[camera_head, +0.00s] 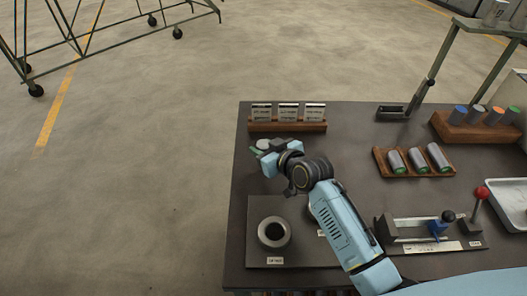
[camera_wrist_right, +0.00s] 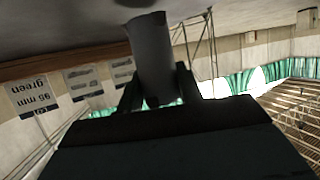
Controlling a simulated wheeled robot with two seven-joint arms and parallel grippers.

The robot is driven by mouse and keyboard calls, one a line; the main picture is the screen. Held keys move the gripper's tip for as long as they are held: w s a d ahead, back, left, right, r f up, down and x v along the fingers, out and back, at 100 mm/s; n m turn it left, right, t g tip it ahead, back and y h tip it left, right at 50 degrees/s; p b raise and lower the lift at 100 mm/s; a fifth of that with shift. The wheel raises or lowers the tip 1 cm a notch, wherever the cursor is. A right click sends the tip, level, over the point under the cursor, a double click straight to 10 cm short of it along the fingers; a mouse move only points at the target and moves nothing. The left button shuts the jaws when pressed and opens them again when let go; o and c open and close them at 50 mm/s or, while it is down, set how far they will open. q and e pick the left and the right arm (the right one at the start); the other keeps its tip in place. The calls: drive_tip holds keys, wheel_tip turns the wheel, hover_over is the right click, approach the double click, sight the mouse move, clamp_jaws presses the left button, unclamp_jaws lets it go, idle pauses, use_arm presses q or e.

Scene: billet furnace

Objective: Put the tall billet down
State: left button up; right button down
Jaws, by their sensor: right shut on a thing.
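My right gripper (camera_head: 268,152) is over the left part of the dark table, just in front of the wooden card stand. It is shut on a grey cylindrical billet (camera_wrist_right: 152,58), whose round grey end (camera_head: 263,144) shows in the head view. In the right wrist view the billet stands between the two dark fingers (camera_wrist_right: 158,92), and its far end is close to a grey surface. The gripper covers part of the billet, and I cannot tell whether it touches anything. My left gripper is not in view.
The wooden stand (camera_head: 262,127) holds three label cards. A short rack (camera_head: 400,174) holds three grey, green-ended billets. A block (camera_head: 455,133) with coloured cylinders, a gauge with a blue slider (camera_head: 437,229), a red-knobbed lever (camera_head: 482,193) and a metal ring (camera_head: 274,232) are on the table.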

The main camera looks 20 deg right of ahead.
drive_tip(key=shift+f, duration=0.3)
drive_tip(key=shift+f, duration=0.15)
drive_tip(key=c, duration=0.9)
unclamp_jaws()
drive_tip(key=shift+f, duration=0.15)
drive_tip(key=shift+s+r, duration=0.2)
drive_tip(key=shift+r, duration=0.05)
drive_tip(key=p+v, duration=0.1)
drive_tip(key=v, duration=1)
drive_tip(key=shift+s+d+r+p, duration=0.15)
drive_tip(key=shift+s+p, duration=0.1)
drive_tip(key=shift+p, duration=0.05)
drive_tip(key=shift+s, duration=0.1)
